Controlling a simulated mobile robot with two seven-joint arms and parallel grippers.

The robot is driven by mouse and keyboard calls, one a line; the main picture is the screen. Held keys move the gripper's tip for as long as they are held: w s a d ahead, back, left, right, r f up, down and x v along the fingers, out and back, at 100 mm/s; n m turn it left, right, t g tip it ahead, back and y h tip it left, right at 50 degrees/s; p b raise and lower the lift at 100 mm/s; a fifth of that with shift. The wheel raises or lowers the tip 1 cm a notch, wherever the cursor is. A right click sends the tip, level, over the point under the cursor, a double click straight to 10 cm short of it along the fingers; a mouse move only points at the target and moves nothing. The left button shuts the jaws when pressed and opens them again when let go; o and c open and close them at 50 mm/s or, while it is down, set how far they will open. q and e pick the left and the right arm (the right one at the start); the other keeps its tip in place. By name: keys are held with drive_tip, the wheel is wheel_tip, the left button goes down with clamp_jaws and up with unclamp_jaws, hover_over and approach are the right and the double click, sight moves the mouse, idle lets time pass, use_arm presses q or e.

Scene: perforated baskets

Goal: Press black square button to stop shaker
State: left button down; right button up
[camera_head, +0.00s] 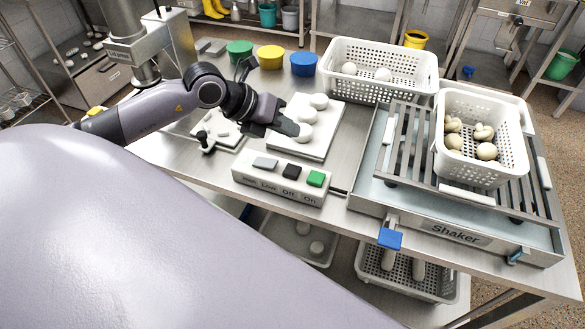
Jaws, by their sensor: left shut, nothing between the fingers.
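A pale control box (280,184) lies near the table's front edge. It carries a grey button (265,163), a black square button (292,171) and a green button (316,178), with labels on its front face, "Off" below the black one. My left gripper (288,127) is shut and empty, behind the box and above the white board, apart from the buttons. The shaker (455,234) stands to the right of the box, with a white perforated basket (470,170) of pale round pieces on its slatted top. My right gripper is not in view.
A white board (325,128) with several pale round pieces lies behind the box. Another perforated basket (350,85) stands at the back. Green, yellow and blue tubs (304,64) line the far edge. A blue-ended lever (390,238) sticks out at the shaker's front.

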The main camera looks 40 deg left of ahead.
sight(288, 170)
use_arm(q)
drive_tip(key=shift+f, duration=0.15)
wheel_tip(288, 170, down, 9)
drive_tip(key=b, duration=0.6)
drive_tip(key=shift+r, duration=0.2)
idle(1.6)
drive_tip(key=shift+f+b, duration=0.4)
drive_tip(key=shift+b, duration=0.15)
drive_tip(key=shift+f+b, duration=0.4)
drive_tip(key=shift+f, duration=0.15)
idle(0.4)
drive_tip(key=shift+r+p, duration=0.8)
drive_tip(key=shift+r, duration=0.2)
